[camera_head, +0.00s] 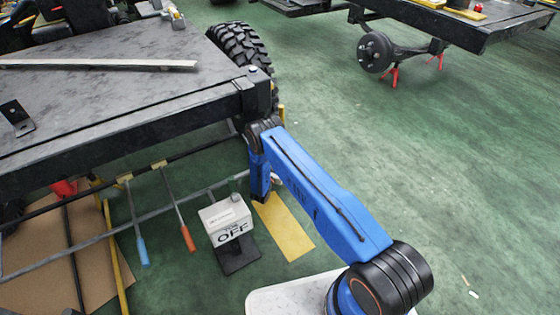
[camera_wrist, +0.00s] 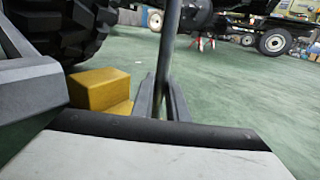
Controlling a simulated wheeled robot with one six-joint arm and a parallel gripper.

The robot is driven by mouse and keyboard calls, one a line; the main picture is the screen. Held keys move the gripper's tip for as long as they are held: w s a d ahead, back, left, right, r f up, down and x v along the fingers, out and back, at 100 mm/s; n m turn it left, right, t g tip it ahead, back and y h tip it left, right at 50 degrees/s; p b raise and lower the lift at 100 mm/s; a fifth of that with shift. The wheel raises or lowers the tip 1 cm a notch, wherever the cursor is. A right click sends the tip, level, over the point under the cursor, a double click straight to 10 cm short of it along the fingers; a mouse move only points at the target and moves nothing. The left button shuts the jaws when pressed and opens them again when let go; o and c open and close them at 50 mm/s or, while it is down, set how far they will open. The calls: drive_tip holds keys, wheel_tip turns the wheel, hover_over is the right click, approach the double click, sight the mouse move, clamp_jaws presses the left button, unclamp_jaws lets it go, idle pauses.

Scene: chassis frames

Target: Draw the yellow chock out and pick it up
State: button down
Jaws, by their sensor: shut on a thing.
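The yellow chock (camera_wrist: 98,88) shows in the wrist view as a stepped yellow block beside a black tyre (camera_wrist: 62,28). A grey upright rod (camera_wrist: 168,45) stands just right of it. My gripper (camera_wrist: 162,98) has its two dark fingers on either side of this rod and is shut on it. The chock lies left of the fingers; whether the rod is joined to it is hidden.
The dark chassis frame (camera_head: 120,85) overhangs the left. A white box marked OFF (camera_head: 226,220) stands on a black base near my arm.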

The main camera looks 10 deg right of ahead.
drive_tip(key=s+d, duration=0.3)
drive_tip(key=s, duration=0.8)
drive_tip(key=shift+d, duration=0.3)
idle(1.1)
drive_tip(key=c, duration=1.7)
unclamp_jaws()
drive_tip(key=shift+o, duration=0.2)
drive_tip(key=v, duration=0.7)
drive_tip(key=shift+s+a, duration=0.15)
drive_tip(key=shift+s, duration=0.1)
